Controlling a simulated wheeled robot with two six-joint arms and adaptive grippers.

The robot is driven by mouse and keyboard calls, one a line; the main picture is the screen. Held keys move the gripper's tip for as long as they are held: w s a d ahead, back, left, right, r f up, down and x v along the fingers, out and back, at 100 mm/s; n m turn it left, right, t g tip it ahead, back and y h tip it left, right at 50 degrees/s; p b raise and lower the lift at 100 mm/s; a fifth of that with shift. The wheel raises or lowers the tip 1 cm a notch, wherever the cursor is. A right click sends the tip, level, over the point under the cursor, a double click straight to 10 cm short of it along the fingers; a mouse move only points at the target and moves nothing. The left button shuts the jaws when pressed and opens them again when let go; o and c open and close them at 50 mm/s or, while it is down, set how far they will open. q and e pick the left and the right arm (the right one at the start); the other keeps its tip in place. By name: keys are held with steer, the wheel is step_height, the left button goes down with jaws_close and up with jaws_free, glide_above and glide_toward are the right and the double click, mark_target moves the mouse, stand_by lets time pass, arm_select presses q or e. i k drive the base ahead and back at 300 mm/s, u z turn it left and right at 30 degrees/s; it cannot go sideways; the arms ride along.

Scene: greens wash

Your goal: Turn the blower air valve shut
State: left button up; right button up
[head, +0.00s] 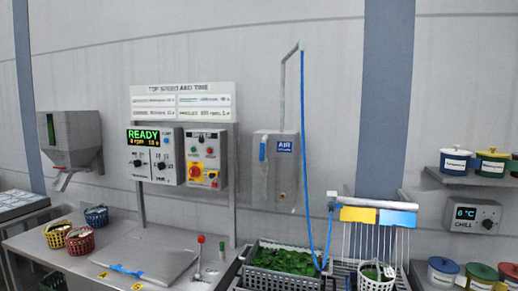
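A grey box (273,185) with a blue "AIR" label (284,146) is mounted on the wall near the middle of the head view. A small blue handle (262,150) stands upright on its upper left; I take it for the air valve, but its exact setting is too small to tell. A grey pipe (283,90) rises from the box and bends right at the top. A blue hose (304,130) hangs from the pipe down to the racks below. Neither of my grippers shows in the head view.
Left are a control panel (155,155) reading "READY", a red-knobbed lever (201,240) and small baskets (80,240). Shelves with lidded pots (456,161) stand right.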

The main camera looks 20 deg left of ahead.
mark_target(262, 147)
steer(key=z, duration=0.3)
steer(key=i, duration=1.15)
steer(key=u, duration=0.15)
